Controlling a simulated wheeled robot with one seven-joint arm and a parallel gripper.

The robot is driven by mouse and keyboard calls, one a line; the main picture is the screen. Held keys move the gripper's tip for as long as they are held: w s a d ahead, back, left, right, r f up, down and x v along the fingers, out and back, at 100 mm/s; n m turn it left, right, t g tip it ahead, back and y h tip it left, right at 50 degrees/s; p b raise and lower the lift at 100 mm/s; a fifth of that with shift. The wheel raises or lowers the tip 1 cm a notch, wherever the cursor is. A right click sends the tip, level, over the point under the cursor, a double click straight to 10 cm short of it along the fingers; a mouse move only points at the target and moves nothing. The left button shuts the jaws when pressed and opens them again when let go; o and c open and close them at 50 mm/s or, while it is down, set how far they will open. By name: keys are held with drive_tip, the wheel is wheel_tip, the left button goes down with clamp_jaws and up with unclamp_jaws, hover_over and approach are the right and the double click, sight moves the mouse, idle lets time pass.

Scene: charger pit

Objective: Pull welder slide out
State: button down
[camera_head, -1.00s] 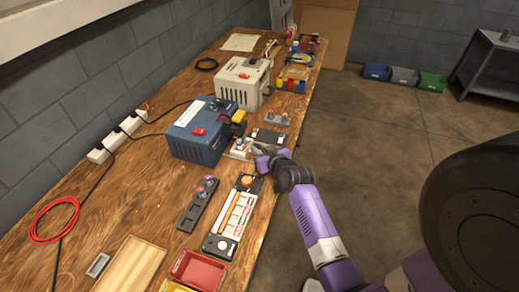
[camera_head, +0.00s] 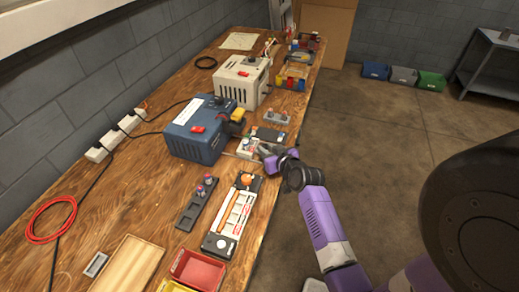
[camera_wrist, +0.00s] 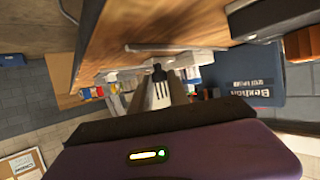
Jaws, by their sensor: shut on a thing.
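A blue machine (camera_head: 200,135) with a red switch and a yellow-orange part stands on the wooden bench; it also shows in the wrist view (camera_wrist: 245,75) with white lettering. A small whitish slide block (camera_head: 247,147) sits at its front right, with a thin rod between it and the machine. I take this as the welder slide. My gripper (camera_head: 263,150) is shut on the slide, at its bench-edge side. In the wrist view my gripper (camera_wrist: 160,80) shows between the fingers a dark and white part. The exact grip contact is hard to see.
A dark flat panel (camera_head: 270,137) lies just behind the slide. In front are a white panel with an orange handle (camera_head: 232,218), a dark strip with knobs (camera_head: 197,203) and a red bin (camera_head: 198,268). A cream machine (camera_head: 242,82) stands farther back.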

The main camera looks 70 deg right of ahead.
drive_tip(key=s+b, duration=0.1)
drive_tip(key=s, duration=0.2)
drive_tip(key=s+b, duration=0.1)
drive_tip(key=s, duration=0.3)
drive_tip(key=shift+d+f, duration=0.2)
drive_tip(key=shift+s+r, duration=0.15)
drive_tip(key=shift+s, duration=0.15)
drive_tip(key=c, duration=1.3)
unclamp_jaws()
drive_tip(key=shift+o, duration=0.2)
drive_tip(key=v, duration=0.7)
drive_tip(key=shift+s+a+r, duration=0.15)
drive_tip(key=shift+s+a, duration=0.05)
drive_tip(key=shift+s, duration=0.1)
